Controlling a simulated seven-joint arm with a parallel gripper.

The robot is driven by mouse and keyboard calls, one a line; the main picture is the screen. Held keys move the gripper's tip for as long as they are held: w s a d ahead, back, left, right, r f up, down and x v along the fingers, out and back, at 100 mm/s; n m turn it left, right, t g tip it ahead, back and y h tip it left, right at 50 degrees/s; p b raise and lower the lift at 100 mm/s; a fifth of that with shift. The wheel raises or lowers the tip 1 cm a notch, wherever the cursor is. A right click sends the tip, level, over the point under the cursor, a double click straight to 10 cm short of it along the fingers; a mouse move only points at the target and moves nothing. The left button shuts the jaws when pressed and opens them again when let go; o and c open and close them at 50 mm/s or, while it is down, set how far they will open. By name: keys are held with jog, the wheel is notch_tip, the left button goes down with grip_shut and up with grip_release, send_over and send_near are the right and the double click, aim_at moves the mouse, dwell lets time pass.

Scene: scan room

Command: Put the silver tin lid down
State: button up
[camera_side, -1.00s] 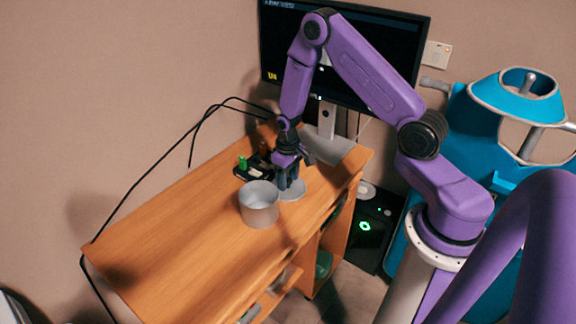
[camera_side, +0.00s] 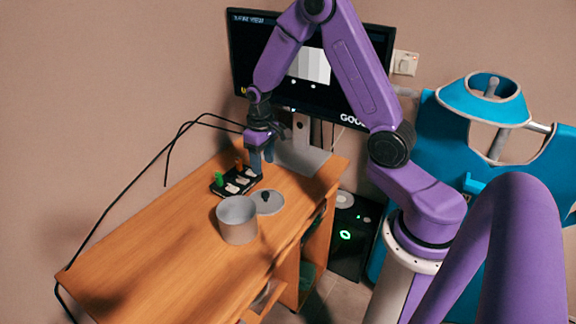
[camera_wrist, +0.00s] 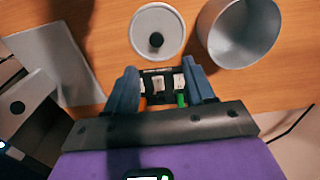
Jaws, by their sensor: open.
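The silver tin lid (camera_side: 270,204), a flat round disc with a dark knob, lies on the wooden desk just beside the open silver tin (camera_side: 238,222). In the wrist view the lid (camera_wrist: 157,22) is knob up, and the tin (camera_wrist: 238,30) stands to its right. My gripper (camera_side: 262,168) is above the desk, behind the lid and apart from it. In the wrist view its two fingers (camera_wrist: 168,85) are spread with nothing held between them. A small black switch box (camera_side: 236,181) shows beyond and between the fingers.
The switch box has a green (camera_side: 219,179) and an orange piece. The desk's left front (camera_side: 150,270) is clear. A teal apron (camera_side: 430,150) hangs at right.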

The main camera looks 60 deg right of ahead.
jog(key=s+a+r+n, duration=0.6)
jog(key=s+a+r, duration=0.2)
jog(key=s+a, duration=0.3)
jog(key=s+a+r+n, duration=0.1)
jog(key=s+r+n, duration=0.1)
jog(key=s, duration=0.6)
jog(key=s+a+r+n, duration=0.1)
jog(key=s+n, duration=0.3)
jog(key=s, duration=0.4)
jog(key=shift+s+a+r, duration=0.2)
jog(key=shift+s+r, duration=0.2)
jog(key=shift+r, duration=0.5)
jog(key=shift+o, duration=0.2)
jog(key=shift+s+d, duration=0.1)
jog(key=shift+s, duration=0.25)
